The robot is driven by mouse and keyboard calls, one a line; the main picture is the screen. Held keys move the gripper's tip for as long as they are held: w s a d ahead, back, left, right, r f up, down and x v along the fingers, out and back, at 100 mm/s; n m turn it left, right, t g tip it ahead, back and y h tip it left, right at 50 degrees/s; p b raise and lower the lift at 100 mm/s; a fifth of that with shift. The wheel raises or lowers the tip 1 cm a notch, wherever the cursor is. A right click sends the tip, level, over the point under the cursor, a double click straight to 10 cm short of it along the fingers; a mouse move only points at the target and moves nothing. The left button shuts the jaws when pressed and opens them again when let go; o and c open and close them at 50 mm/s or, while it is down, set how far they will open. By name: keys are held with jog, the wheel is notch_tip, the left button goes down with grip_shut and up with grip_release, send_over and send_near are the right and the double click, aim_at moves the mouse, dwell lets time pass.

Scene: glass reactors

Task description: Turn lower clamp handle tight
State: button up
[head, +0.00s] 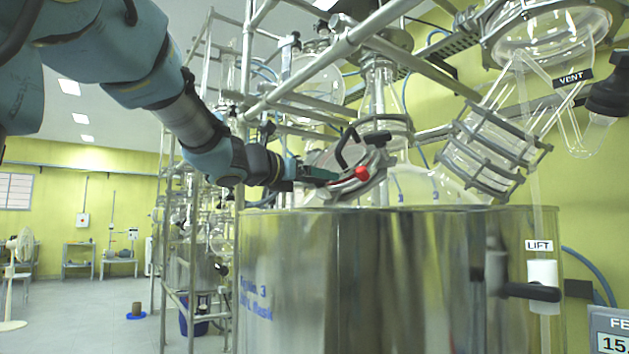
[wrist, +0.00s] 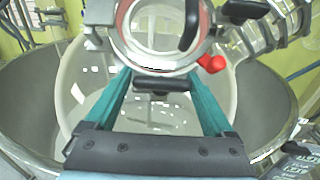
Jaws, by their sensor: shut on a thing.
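The round metal clamp ring (wrist: 158,68) sits around a glass port, with a red knob (wrist: 212,63) on its right side. The ring also shows in the head view (head: 350,190), tilted above the steel vessel. The lower clamp handle (wrist: 163,86), a black bar, lies crosswise below the ring. My gripper (wrist: 160,79) has its teal fingers on either side of this bar and is shut on it. In the head view my gripper (head: 325,174) reaches in from the left, and the lower handle is not clear there. A second black handle (wrist: 190,25) stands higher on the ring.
The large steel vessel (head: 340,280) stands just below my gripper. Metal frame tubes (head: 345,48) cross above it, and caged glassware (head: 490,150) is on the right. A black-handled LIFT lever (head: 530,291) is at the vessel's right. Open floor lies left.

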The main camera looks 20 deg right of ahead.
jog(key=m+g, duration=0.2)
jog(key=m, duration=0.1)
jog(key=m+g+b, duration=0.1)
jog(key=m+g, duration=0.2)
jog(key=m, duration=0.1)
jog(key=shift+s+d+f+h, duration=0.1)
jog(key=shift+d+h, duration=0.05)
jog(key=shift+h, duration=0.25)
jog(key=m+g+y, duration=0.1)
jog(key=m+g, duration=0.2)
jog(key=m, duration=0.2)
jog(key=shift+p, duration=0.4)
jog(key=m+g+y+p, duration=0.1)
jog(key=m, duration=0.1)
jog(key=m+g+p, duration=0.1)
jog(key=m+p, duration=0.1)
jog(key=m+g+y+p, duration=0.1)
jog(key=m, duration=0.1)
jog(key=shift+r+y, duration=0.25)
jog(key=shift+y, duration=0.05)
jog(key=m+g+y+p, duration=0.1)
jog(key=m+p, duration=0.1)
jog(key=shift+f+m+y+p, duration=0.15)
jog(key=shift+m+y+p, duration=0.15)
jog(key=shift+y+p, duration=0.1)
jog(key=shift+f, duration=0.1)
jog(key=shift+f+m, duration=0.1)
jog(key=shift+m, duration=0.2)
